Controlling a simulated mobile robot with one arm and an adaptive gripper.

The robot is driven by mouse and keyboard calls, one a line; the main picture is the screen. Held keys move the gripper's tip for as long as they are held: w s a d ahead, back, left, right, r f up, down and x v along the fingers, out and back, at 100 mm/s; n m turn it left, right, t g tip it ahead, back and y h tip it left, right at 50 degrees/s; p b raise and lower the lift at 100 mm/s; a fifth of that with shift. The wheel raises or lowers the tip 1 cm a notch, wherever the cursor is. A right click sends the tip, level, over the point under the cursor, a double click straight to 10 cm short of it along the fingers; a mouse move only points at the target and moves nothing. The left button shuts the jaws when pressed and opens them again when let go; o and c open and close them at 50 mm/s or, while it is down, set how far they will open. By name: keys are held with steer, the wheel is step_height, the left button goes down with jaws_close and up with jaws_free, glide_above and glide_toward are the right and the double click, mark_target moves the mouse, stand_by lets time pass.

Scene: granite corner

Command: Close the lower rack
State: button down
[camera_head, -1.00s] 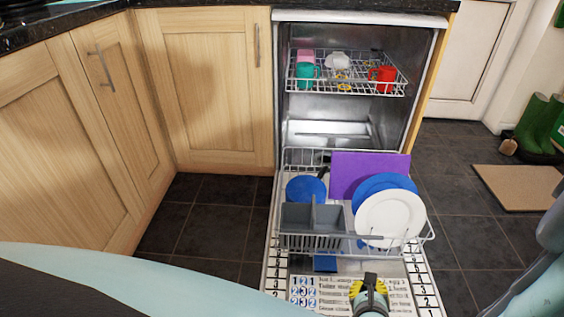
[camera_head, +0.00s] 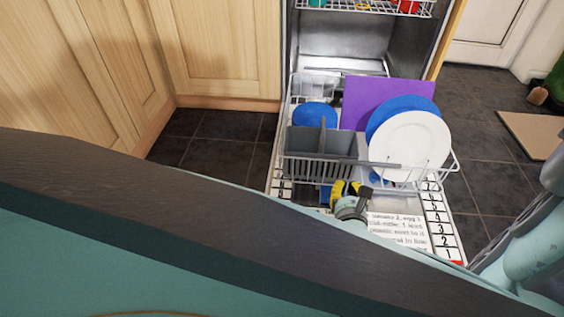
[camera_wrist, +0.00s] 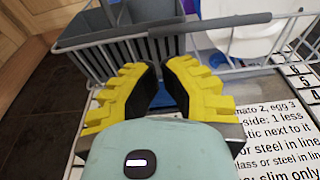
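The lower rack (camera_head: 448,168) is pulled out over the open dishwasher door (camera_head: 440,215). It holds a grey cutlery basket (camera_head: 345,145), a blue bowl-like item (camera_head: 313,116), a purple board (camera_head: 372,98), a blue plate (camera_head: 378,118) and a white plate (camera_head: 410,143). My gripper (camera_head: 346,189) is just in front of the rack's front side, above the door. In the wrist view, its yellow fingers (camera_wrist: 160,82) are apart with nothing between them. The rack's grey front bar (camera_wrist: 210,24) runs just beyond the fingertips; I cannot tell whether they touch it.
The upper rack (camera_head: 375,8) with cups is inside the dishwasher at the top edge of the view. Wooden cabinets (camera_head: 225,50) stand at the left. Dark tiled floor (camera_head: 485,140) is open at the right, with a brown mat (camera_head: 535,132) beyond.

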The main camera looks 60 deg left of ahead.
steer(key=shift+b+x, duration=2.05)
steer(key=shift+x, duration=1.8)
